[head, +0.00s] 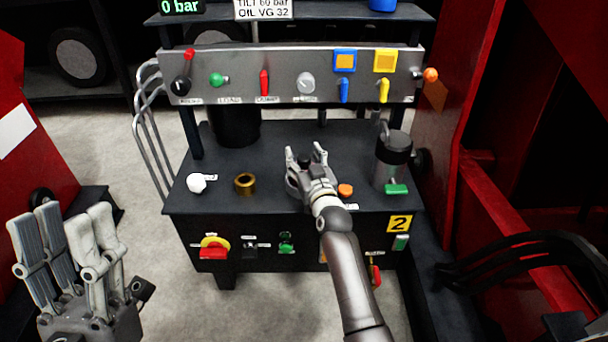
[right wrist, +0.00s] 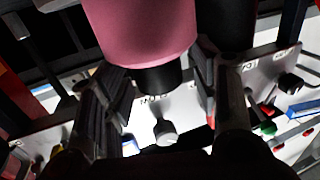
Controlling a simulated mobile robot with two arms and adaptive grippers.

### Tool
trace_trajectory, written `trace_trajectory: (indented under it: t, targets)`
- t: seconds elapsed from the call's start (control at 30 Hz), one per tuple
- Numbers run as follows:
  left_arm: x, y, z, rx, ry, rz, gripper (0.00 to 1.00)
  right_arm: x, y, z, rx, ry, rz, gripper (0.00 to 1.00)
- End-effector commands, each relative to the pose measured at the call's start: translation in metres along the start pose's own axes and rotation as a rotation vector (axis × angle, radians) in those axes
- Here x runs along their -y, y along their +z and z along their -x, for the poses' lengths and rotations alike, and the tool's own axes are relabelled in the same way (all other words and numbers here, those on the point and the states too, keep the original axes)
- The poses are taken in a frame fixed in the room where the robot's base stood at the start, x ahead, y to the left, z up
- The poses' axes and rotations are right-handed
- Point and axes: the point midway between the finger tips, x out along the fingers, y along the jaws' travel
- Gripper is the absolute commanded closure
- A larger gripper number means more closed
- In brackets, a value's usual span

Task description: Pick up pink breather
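The pink breather (right wrist: 140,30) shows large at the top of the right wrist view, a pink cylinder with a narrower black end (right wrist: 162,79). No pink shows in the head view. My right gripper (head: 306,153) is over the bench top of the cart, fingers spread. In the right wrist view its fingers (right wrist: 168,95) stand on either side of the black end, with gaps visible; I see no grip on it. A small dark piece (head: 304,160) shows between the fingers in the head view. My left gripper (head: 66,222) is empty at the lower left, away from the cart.
The dark bench (head: 225,165) carries a white knob (head: 196,183), a brass ring (head: 245,184), an orange button (head: 345,190) and a grey canister (head: 392,165). A control panel (head: 235,65) with levers stands behind. Red frames flank the cart. Grey floor (head: 130,200) is clear at left.

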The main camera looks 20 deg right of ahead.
Motion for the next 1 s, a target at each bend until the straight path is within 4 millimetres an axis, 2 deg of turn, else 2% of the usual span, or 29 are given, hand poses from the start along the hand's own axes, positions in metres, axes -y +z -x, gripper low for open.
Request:
trace_trajectory:
  t: [0.03, 0.4, 0.87, 1.0]
  targets:
    - [0.0, 0.0, 0.0, 0.0, 0.0, 0.0, 0.6, 0.0, 0.0, 0.0, 0.0, 0.0, 0.0, 0.55]
    - [0.0, 0.0, 0.0, 0.0, 0.0, -0.001, 0.6, 0.0, 0.0, 0.0, 0.0, 0.0, 0.0, 1.0]
    - [0.0, 0.002, -0.001, 0.011, 0.0, -0.001, 0.6, 0.0, -0.002, 0.0, -0.002, 0.0, 0.0, 1.0]
    - [0.001, 0.015, -0.001, 0.08, -0.003, -0.003, 0.6, -0.001, -0.005, -0.001, -0.002, 0.0, 0.001, 1.0]
